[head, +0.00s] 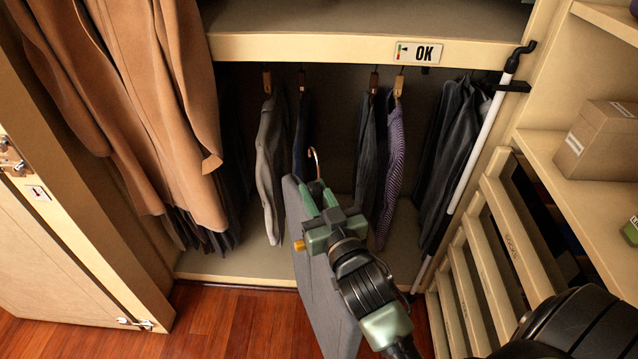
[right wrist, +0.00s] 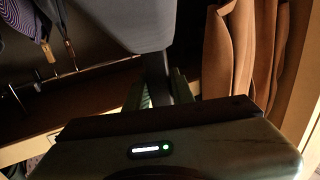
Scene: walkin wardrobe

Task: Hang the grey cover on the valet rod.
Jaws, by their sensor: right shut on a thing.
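The grey cover (head: 322,290) is a long, flat garment bag with a metal hanger hook (head: 316,160) at its top. My right gripper (head: 318,212) is shut on its upper part and holds it in front of the open wardrobe bay, hook upward. In the right wrist view the cover (right wrist: 125,22) fills the top middle, close to the jaws. I cannot pick out the valet rod with certainty. My left gripper is not in view.
Brown coats (head: 130,90) hang at the left. A white pole (head: 475,150) stands at the right, beside a slatted rack (head: 500,240) and a shelf with a cardboard box (head: 597,140).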

